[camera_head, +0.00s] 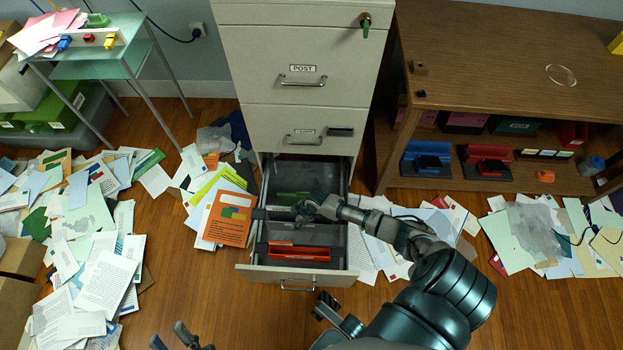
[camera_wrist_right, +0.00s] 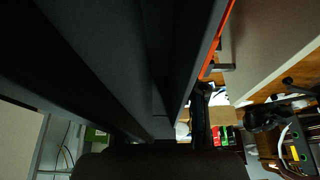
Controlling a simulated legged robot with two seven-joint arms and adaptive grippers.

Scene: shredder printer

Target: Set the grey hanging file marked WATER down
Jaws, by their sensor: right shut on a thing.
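My right gripper (camera_head: 308,210) is over the open bottom drawer (camera_head: 347,270) of the cabinet in the head view, shut on a grey hanging file (camera_head: 305,234). The file lies across the drawer, between green files behind and red ones in front. Its WATER mark is not legible, and I cannot tell whether it rests on the drawer's rails. In the right wrist view dark grey panels (camera_wrist_right: 110,60) fill the left and middle, very close to the camera, with an orange edge beside them. My left gripper (camera_head: 181,338) is at the bottom edge, its fingers apart and empty.
Green files (camera_head: 293,198) and red files (camera_head: 298,252) are in the drawer. An orange folder (camera_head: 229,218) and loose papers lie left of it; more papers lie right. A wooden shelf unit (camera_head: 480,60) stands at the right, a glass table (camera_head: 105,52) at the left.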

